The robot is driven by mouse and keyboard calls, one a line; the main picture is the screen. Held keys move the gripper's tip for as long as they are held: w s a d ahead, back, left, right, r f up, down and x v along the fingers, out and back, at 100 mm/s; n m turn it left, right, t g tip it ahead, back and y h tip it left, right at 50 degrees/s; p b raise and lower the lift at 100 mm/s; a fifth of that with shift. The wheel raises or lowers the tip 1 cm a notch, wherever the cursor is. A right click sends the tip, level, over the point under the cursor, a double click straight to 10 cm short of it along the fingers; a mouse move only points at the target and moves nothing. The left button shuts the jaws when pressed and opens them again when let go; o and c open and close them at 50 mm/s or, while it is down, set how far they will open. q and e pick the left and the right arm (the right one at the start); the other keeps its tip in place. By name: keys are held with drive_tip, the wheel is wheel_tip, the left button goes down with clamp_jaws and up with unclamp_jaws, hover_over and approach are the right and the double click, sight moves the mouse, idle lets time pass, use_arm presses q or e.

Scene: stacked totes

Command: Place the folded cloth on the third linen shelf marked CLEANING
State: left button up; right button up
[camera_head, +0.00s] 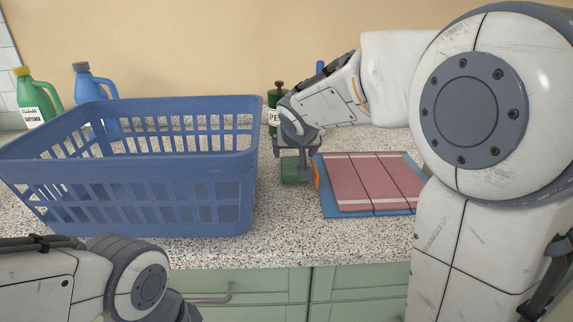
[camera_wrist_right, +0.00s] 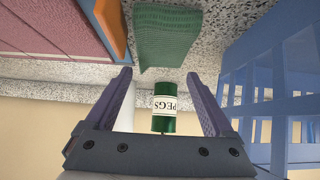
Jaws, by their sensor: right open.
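A small green folded cloth (camera_head: 292,170) lies on the speckled counter between the blue basket and the blue board. In the right wrist view, the cloth (camera_wrist_right: 165,38) shows a ribbed weave and lies just beyond my fingertips. My right gripper (camera_head: 297,176) is over the cloth, pointing down, and partly hides it. In the wrist view, the right gripper's fingers (camera_wrist_right: 159,76) are apart, with nothing held between them. My left arm shows at the lower left, but its gripper is out of frame. No shelf marked CLEANING is in view.
A large blue basket (camera_head: 205,169) stands left of the cloth. A blue board (camera_head: 331,207) with a pink striped folded piece (camera_head: 372,182) and an orange edge lies to the right. A green PEGS container (camera_wrist_right: 164,122) stands behind. Green (camera_head: 53,93) and blue (camera_head: 91,83) bottles stand back left.

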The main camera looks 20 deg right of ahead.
sight(293, 155)
drive_tip(key=x, duration=0.5)
drive_tip(key=shift+w+d, duration=0.1)
drive_tip(key=shift+w, duration=0.1)
drive_tip(key=shift+r, duration=0.1)
drive_tip(key=c, duration=1.1)
